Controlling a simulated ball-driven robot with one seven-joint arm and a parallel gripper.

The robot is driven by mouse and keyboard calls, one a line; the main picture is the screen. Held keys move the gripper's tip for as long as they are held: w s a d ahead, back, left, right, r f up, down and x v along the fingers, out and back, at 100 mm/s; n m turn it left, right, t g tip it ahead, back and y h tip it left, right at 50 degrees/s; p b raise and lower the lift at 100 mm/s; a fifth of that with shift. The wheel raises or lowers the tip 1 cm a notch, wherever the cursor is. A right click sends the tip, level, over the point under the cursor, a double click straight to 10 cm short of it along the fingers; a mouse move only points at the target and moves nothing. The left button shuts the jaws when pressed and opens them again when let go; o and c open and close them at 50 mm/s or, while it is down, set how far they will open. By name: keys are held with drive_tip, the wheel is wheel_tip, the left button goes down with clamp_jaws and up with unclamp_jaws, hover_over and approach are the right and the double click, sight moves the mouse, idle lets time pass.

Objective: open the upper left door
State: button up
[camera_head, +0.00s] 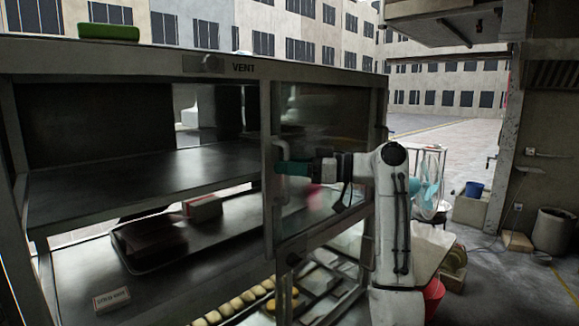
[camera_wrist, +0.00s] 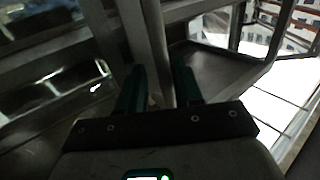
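The upper left opening of the cabinet marked VENT stands uncovered, with its bare dark shelf (camera_head: 140,185) in view. A framed glass door (camera_head: 325,125) stands at the right of this opening, with a pale upright handle (camera_head: 282,151) on its left edge. My gripper (camera_head: 283,168) reaches in from the right at this handle. In the wrist view, the teal fingers of my gripper (camera_wrist: 158,75) stand on either side of an upright bar (camera_wrist: 154,35), the handle, and look closed on it. The exact finger contact is dark and hard to see.
A green item (camera_head: 108,32) lies on the cabinet top.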

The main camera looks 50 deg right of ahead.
drive_tip(key=b+v, duration=0.2)
drive_tip(key=v, duration=0.9)
drive_tip(key=shift+w, duration=0.1)
drive_tip(key=w+a+f+m+g+h, duration=0.15)
drive_tip(key=a+f, duration=0.25)
drive_tip(key=f, duration=0.5)
drive_tip(key=a+f+m+g+h, duration=0.15)
drive_tip(key=a+f, duration=0.25)
drive_tip(key=f, duration=0.6)
drive_tip(key=w+a+f+m+g, duration=0.15)
drive_tip(key=a+f, duration=0.25)
drive_tip(key=f, duration=0.5)
drive_tip(key=s+a+f+m+g+h, duration=0.1)
drive_tip(key=s+a+f, duration=0.2)
drive_tip(key=f, duration=0.3)
drive_tip(key=s+a+f+g+h, duration=0.1)
drive_tip(key=s+a+f+g, duration=0.1)
drive_tip(key=s+a+f, duration=0.25)
drive_tip(key=s+a+f+m+g+h, duration=0.1)
drive_tip(key=s+a+f, duration=0.15)
drive_tip(key=f, duration=0.35)
drive_tip(key=s+a+f+g+h, duration=0.2)
drive_tip(key=s+f, duration=0.2)
drive_tip(key=s, duration=0.7)
drive_tip(key=s+a+f+g+h, duration=0.2)
drive_tip(key=s+f, duration=0.3)
drive_tip(key=s, duration=0.6)
drive_tip(key=shift+a+g, duration=0.4)
drive_tip(key=shift+g, duration=0.35)
